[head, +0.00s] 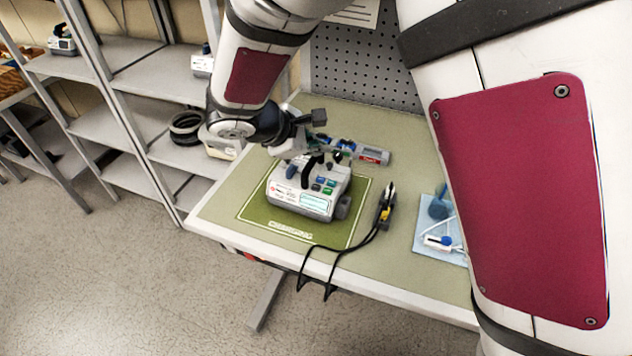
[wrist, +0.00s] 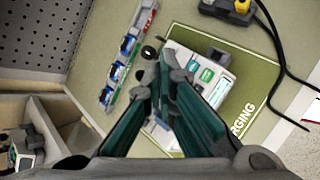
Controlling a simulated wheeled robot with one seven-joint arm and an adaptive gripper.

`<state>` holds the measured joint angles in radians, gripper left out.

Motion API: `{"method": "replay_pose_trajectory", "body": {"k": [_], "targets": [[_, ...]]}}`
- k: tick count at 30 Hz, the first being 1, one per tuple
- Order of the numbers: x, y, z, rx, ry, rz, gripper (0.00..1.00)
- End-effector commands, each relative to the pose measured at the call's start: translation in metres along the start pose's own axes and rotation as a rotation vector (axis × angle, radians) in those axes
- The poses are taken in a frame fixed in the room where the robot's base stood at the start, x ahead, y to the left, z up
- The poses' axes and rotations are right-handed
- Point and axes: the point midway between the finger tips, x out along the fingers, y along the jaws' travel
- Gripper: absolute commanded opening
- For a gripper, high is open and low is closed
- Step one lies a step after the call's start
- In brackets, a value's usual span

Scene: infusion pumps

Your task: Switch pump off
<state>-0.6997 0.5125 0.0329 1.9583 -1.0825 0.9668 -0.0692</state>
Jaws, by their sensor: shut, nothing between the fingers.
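The infusion pump (head: 308,190) is a white box with a lit screen and several coloured buttons. It sits on the green mat (head: 262,215) on the table. In the wrist view the pump (wrist: 183,62) lies just beyond my fingers, which hide part of it. My gripper (head: 318,160) is above the back part of the pump, with its fingers close to the top face. In the wrist view my gripper (wrist: 164,62) is shut and empty, its fingertips over the pump. I cannot tell whether the tips touch it.
A black cable with a yellow-marked connector (head: 385,207) lies right of the pump. A light blue pad (head: 425,240) with small items is at the right. Grey shelves (head: 110,125) stand at the left.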

Motion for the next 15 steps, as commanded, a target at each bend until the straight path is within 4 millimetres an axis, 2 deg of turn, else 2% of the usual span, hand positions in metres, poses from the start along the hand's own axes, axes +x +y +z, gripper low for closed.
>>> {"method": "replay_pose_trajectory", "body": {"k": [15], "targets": [[0.046, -0.032, -0.033, -0.003, 0.0, -0.001, 0.0]]}}
